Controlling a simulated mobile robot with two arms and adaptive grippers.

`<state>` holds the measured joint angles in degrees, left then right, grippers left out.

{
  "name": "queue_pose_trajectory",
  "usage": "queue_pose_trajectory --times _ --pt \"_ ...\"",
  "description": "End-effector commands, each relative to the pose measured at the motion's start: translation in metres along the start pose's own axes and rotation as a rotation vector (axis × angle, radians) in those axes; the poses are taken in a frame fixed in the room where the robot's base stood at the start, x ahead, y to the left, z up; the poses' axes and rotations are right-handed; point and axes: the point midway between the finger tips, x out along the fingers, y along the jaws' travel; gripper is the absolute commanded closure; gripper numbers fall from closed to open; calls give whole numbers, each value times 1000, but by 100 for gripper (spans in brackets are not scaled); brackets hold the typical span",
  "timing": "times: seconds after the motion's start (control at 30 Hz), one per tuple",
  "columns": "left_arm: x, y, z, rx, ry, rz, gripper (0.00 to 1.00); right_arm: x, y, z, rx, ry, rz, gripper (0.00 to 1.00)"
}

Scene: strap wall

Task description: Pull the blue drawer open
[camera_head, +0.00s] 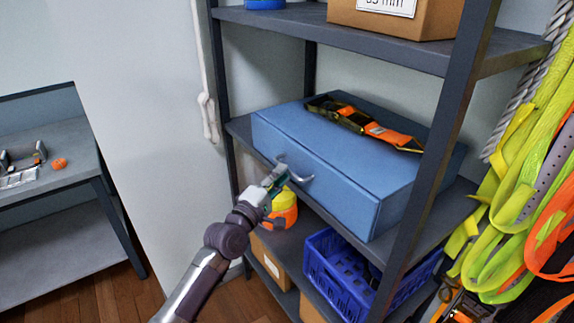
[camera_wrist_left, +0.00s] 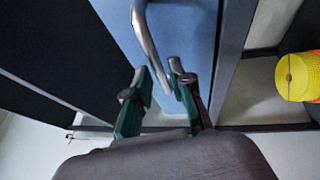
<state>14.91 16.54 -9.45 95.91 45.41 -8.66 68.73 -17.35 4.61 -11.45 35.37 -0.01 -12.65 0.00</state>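The blue drawer (camera_head: 318,178) is a wide blue box on a middle shelf of the rack. Its front faces left and looks closed. A curved metal handle (camera_head: 296,172) is on that front; it also shows in the left wrist view (camera_wrist_left: 148,40). My left gripper (camera_head: 277,174) is at the handle, in front of the drawer. In the left wrist view its two green-sided fingers (camera_wrist_left: 160,85) stand apart, with the handle's lower end between or just beyond their tips. I cannot tell whether they touch it. My right gripper is not in view.
A strap with a buckle (camera_head: 362,122) lies on the drawer's top. An orange-and-yellow roll (camera_head: 283,210) sits below, near my left gripper. A blue crate (camera_head: 335,275) and cardboard boxes are lower. A rack post (camera_head: 445,140) stands right; bright straps hang beyond. A bench (camera_head: 70,150) stands left.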

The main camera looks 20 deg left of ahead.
Motion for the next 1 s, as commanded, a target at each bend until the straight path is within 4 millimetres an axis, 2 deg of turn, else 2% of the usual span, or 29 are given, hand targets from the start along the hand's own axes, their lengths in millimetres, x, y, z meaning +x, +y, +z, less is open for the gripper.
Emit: queue_pose_trajectory --times 0.03,0.2,0.57,0.7,0.73,1.0 --pt "9 2 0 1 0 1 78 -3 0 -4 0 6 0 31" --pt "27 0 0 0 0 0 78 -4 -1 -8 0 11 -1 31" --pt "32 0 0 0 0 0 78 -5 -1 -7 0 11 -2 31" --pt "32 0 0 0 0 0 98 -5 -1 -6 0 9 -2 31" --pt "32 0 0 0 0 0 100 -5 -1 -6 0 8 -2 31" --pt "32 0 0 0 0 0 100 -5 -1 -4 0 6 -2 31"
